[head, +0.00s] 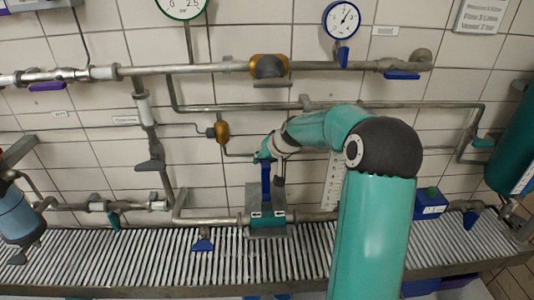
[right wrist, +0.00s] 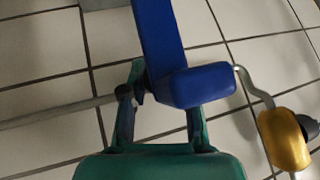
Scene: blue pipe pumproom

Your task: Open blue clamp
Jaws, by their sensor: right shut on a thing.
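The blue clamp (head: 266,182) is an upright blue lever above a grey and teal housing (head: 267,214) on the lower pipe. My right gripper (head: 265,156) is at the top end of the lever, with its arm coming in from the right. In the right wrist view the blue clamp (right wrist: 160,38) runs down from the top edge to a thick blue end. My right gripper (right wrist: 163,88) is shut on that end, with one teal finger on each side. The contact itself is partly hidden. My left gripper is not in view.
A brass valve (head: 268,66) sits on the upper pipe. A smaller brass fitting (head: 220,131) is left of my right gripper, and a blue box (head: 430,204) is right of my arm. A ribbed grey shelf (head: 150,255) runs below the pipes.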

